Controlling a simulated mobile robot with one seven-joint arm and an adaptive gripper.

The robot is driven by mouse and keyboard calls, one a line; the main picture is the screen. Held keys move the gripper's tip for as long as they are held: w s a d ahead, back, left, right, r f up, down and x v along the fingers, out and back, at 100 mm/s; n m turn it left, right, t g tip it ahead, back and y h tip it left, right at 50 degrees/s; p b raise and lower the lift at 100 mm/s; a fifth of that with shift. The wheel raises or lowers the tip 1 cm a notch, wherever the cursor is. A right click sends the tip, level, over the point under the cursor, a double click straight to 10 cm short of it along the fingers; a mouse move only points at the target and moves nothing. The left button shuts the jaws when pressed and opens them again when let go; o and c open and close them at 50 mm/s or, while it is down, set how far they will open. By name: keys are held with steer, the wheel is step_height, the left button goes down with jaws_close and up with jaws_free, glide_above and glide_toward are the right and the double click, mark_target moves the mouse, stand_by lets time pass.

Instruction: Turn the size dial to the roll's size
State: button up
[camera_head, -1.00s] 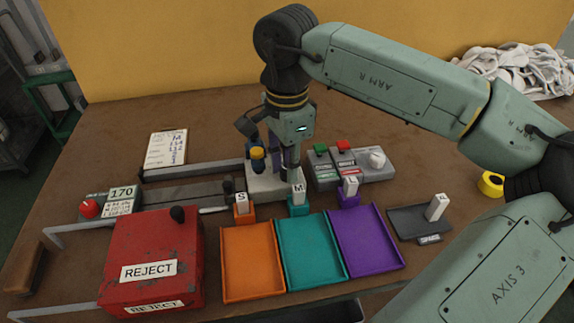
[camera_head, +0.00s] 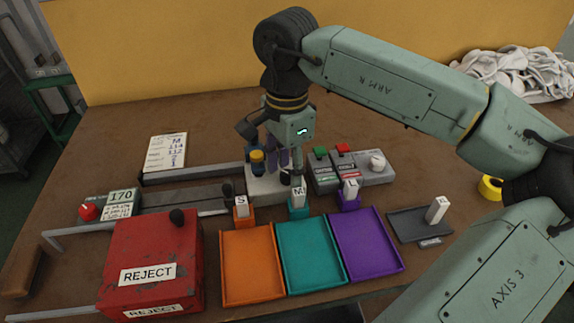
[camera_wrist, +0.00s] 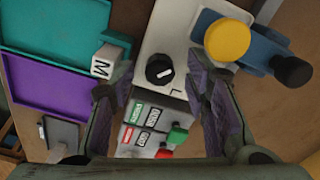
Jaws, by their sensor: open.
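The size dial (camera_wrist: 160,69) is a round black knob with a white mark, on a pale plate (camera_wrist: 152,42). A letter L is printed beside it; the mark points towards the picture's right. My gripper (camera_wrist: 152,82) is open, its purple-padded fingers on either side of the dial and apart from it in the wrist view. In the head view my gripper (camera_head: 284,162) points down over the plate; the dial is small and partly hidden there. I cannot tell any roll with its size. A paper card (camera_head: 167,152) reads M at its top.
A yellow knob (camera_wrist: 227,39) stands close to the right finger. A block marked M (camera_head: 298,197) stands near the gripper, between blocks S (camera_head: 241,206) and L (camera_head: 350,187). A box with green and red buttons (camera_head: 343,148) is right. A red reject bin (camera_head: 150,255) is front left.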

mark_target(287, 173)
step_height(287, 173, up, 12)
stand_by(0.6)
